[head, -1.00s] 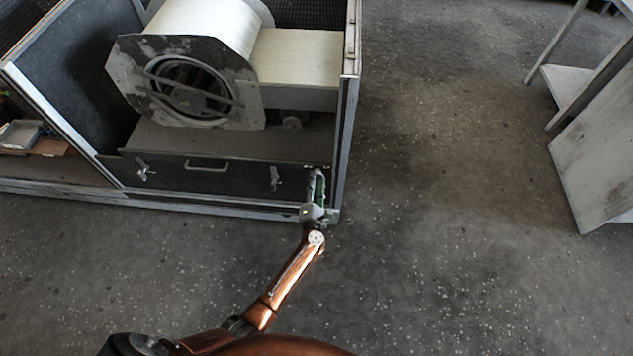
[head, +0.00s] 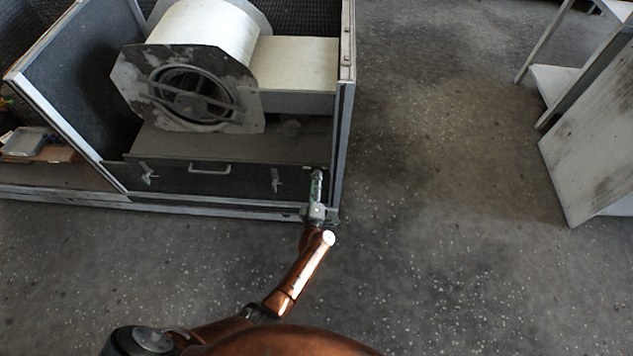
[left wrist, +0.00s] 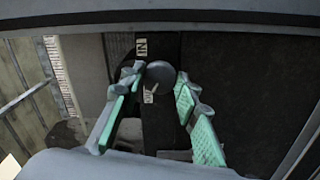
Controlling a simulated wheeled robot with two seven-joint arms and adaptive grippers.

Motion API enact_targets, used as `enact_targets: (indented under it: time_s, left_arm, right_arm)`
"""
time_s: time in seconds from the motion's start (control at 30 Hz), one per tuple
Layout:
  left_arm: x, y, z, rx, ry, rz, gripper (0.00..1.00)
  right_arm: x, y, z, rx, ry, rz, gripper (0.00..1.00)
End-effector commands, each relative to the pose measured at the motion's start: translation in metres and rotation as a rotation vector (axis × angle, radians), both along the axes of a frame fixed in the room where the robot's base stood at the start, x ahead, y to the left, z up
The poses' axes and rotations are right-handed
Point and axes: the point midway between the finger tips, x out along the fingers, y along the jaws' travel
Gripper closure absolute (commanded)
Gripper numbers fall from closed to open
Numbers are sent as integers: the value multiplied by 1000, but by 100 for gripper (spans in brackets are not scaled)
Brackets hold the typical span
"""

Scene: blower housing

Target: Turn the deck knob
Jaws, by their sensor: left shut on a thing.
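The deck knob (left wrist: 160,73) is a round grey disc on a dark panel in the left wrist view. Small pale labels with dark marks sit above and below it. My left gripper (left wrist: 160,82) has one green-padded finger on each side of the knob and is shut on it. In the head view my left gripper (head: 317,184) is at the lower right front corner of the blower housing (head: 341,150), and the knob is hidden there behind the fingers. My right gripper is in neither view.
The housing holds a pale blower drum (head: 205,28) with a dark end plate. A low front panel (head: 225,181) carries a handle and two latches. A grey metal stand (head: 590,140) is at the right. The floor between is clear.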

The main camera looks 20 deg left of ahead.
Motion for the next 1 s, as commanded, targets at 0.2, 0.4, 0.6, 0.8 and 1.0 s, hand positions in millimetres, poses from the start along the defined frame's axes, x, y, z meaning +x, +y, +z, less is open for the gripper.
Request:
enact_targets:
  time_s: [0.2,0.4,0.6,0.8,1.0]
  left_arm:
    - [1,-4,0,97,29,-6,95]
    - [1,-3,0,143,43,-6,95]
    - [1,-3,-1,154,46,-6,95]
    - [1,-3,-1,154,46,-6,95]
    - [0,-2,-1,153,46,-5,63]
  right_arm:
    - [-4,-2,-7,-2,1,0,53]
    - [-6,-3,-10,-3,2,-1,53]
    - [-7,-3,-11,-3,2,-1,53]
    - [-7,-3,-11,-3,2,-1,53]
    - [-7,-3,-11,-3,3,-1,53]
